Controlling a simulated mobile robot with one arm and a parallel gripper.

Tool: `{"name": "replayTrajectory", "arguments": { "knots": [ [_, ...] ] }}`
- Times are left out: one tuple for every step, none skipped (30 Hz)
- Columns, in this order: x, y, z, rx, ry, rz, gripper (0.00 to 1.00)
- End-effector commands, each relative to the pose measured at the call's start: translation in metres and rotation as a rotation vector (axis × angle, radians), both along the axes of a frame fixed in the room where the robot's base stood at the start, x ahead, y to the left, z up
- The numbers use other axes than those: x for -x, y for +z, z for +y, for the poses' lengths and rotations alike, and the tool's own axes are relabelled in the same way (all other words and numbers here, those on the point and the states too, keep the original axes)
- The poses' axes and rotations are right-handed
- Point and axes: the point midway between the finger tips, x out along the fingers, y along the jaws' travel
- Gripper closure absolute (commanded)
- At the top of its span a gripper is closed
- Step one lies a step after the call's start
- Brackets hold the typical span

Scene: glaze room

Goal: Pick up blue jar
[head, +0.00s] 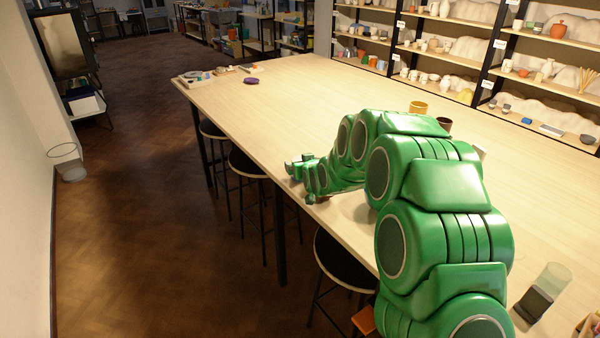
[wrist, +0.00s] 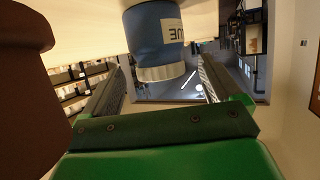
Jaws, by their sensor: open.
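The blue jar (wrist: 156,32) is in the wrist view at top centre, with a pale ribbed lid (wrist: 161,73) and a white label whose letters are upside down in the picture. In the head view, my gripper (head: 296,169) is over the table's left edge, and I cannot make out the jar there.
A brown pot (wrist: 22,30) is close at the left of the wrist view. On the long table (head: 300,95) stand a yellow cup (head: 418,107), a dark brown cup (head: 444,123) and a purple dish (head: 251,80). Stools (head: 245,165) line its left side. The table's middle is mostly clear.

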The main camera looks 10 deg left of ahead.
Motion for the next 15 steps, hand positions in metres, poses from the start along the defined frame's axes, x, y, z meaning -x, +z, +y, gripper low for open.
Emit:
{"name": "replayTrajectory", "arguments": {
  "knots": [
    [-0.004,-0.003,0.002,0.000,0.000,-0.001,0.08],
    [-0.007,-0.004,0.003,0.000,0.000,-0.001,0.08],
    [-0.010,-0.006,0.005,-0.001,0.000,-0.002,0.08],
    [-0.012,-0.008,0.006,0.000,0.000,-0.001,0.08],
    [-0.015,-0.009,0.007,0.000,0.000,-0.001,0.08],
    [-0.018,-0.011,0.008,0.000,0.000,0.000,0.08],
    [-0.020,-0.013,0.010,0.001,0.000,0.001,0.08],
    [-0.022,-0.014,0.010,0.001,0.000,0.001,0.08],
    [-0.024,-0.015,0.012,0.001,0.000,0.001,0.08],
    [-0.026,-0.015,0.012,0.001,0.000,0.000,0.08],
    [-0.027,-0.015,0.013,0.000,0.000,-0.001,0.08],
    [-0.028,-0.015,0.013,0.000,0.000,-0.001,0.08],
    [-0.029,-0.015,0.014,0.000,0.000,-0.002,0.08],
    [-0.029,-0.015,0.014,0.000,0.000,-0.002,0.08],
    [-0.029,-0.015,0.014,0.000,0.000,-0.002,0.08]
  ]
}}
